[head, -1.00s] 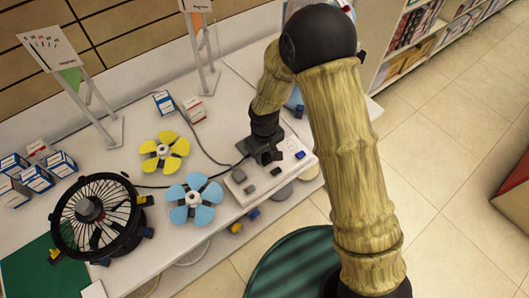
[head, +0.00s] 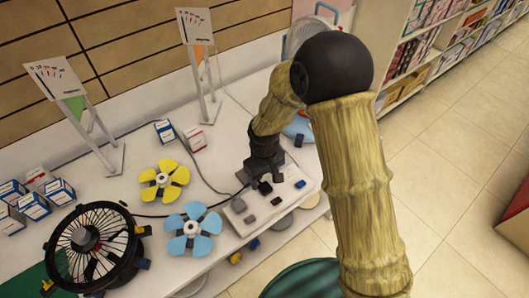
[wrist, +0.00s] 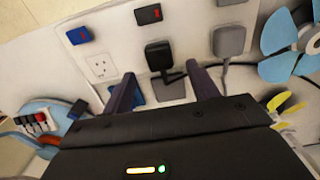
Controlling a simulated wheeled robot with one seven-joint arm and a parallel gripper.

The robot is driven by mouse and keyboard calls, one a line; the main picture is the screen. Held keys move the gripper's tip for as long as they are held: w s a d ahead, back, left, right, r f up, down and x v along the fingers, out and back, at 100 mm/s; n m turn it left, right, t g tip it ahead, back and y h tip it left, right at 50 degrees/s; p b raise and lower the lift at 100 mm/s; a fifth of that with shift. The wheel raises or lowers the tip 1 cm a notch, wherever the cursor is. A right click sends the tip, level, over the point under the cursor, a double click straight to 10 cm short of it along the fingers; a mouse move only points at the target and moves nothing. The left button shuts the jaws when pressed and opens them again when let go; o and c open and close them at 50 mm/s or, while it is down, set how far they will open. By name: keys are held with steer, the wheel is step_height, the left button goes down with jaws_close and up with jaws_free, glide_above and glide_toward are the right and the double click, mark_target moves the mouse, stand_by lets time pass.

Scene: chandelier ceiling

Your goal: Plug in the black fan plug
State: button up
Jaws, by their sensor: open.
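The black plug (wrist: 158,55) is upright at a middle socket of the white power strip (wrist: 190,20) in the wrist view. I cannot tell whether it is fully seated. A black cord shows below it. My gripper (wrist: 163,88) is open; its fingers are to either side below the plug in the picture, apart from it. In the head view my gripper (head: 263,174) is over the strip (head: 240,224) and partly hides it. The black fan (head: 88,246) stands on the table at the left.
A grey plug (wrist: 229,40) is right of the black plug and an empty socket (wrist: 100,67) is left. Blue (wrist: 79,35) and black (wrist: 148,14) switches line the strip. A blue fan (head: 192,228) and yellow fan (head: 163,180) are close by.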

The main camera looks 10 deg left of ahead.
step_height(320, 180, up, 13)
steer(key=shift+r, duration=0.2)
stand_by(0.5)
steer(key=s+d+r+m+t+p, duration=0.1)
steer(key=s+d+m, duration=0.1)
steer(key=d, duration=0.6)
steer(key=s+d+r+m+p, duration=0.2)
steer(key=s+d+m, duration=0.1)
steer(key=d, duration=0.6)
steer(key=s+d+r+m+t+p, duration=0.1)
steer(key=s+d+r+m, duration=0.1)
steer(key=d+m, duration=0.3)
steer(key=d, duration=0.4)
steer(key=shift+s+r+t, duration=0.15)
steer(key=shift+s+t, duration=0.05)
steer(key=shift+t, duration=0.1)
